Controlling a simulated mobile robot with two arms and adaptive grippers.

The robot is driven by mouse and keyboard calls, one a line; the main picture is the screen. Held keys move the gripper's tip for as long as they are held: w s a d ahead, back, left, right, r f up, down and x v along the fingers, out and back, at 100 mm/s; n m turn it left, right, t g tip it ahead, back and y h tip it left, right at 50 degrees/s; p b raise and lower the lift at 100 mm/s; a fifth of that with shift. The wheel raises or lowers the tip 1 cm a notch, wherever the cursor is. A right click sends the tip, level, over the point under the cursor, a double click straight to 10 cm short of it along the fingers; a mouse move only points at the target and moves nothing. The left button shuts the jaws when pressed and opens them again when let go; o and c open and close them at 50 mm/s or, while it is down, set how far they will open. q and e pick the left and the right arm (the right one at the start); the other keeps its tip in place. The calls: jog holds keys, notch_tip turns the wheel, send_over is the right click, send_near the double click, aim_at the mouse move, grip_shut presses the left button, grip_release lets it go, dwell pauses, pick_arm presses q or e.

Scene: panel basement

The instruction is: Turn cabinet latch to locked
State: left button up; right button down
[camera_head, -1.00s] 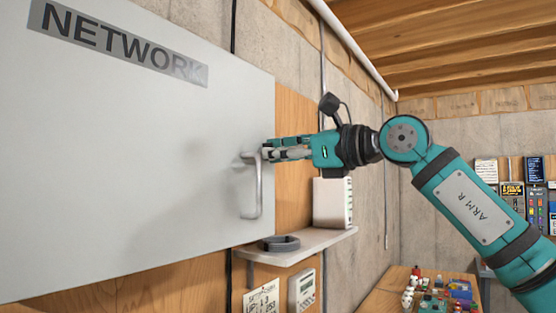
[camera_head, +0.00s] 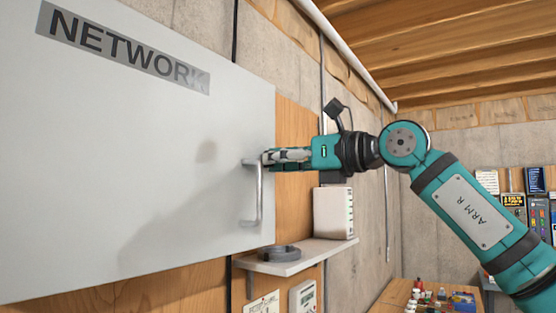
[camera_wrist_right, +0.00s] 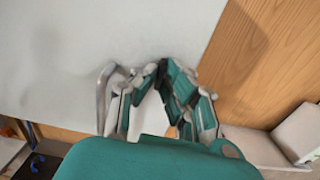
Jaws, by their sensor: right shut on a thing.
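The grey cabinet door (camera_head: 110,150) marked NETWORK fills the left of the head view. A silver bar handle (camera_head: 258,200) stands upright near its right edge. My right gripper (camera_head: 268,157) is at the door's edge, by the handle's upper end. In the right wrist view, its fingers (camera_wrist_right: 165,85) converge at the door edge, and the handle (camera_wrist_right: 103,95) lies just outside the left finger. The gripper is shut on the cabinet latch, which the fingers hide. I cannot read the latch's angle. My left gripper is out of view.
A small shelf (camera_head: 295,262) below the door holds a dark grey ring (camera_head: 281,253) and a white box (camera_head: 334,212). A bench (camera_head: 395,300) with small items stands lower right. A wooden board (camera_head: 296,180) backs the space right of the door.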

jog(key=shift+r, duration=0.1)
jog(key=c, duration=1.5)
grip_release()
jog(key=v, duration=1.2)
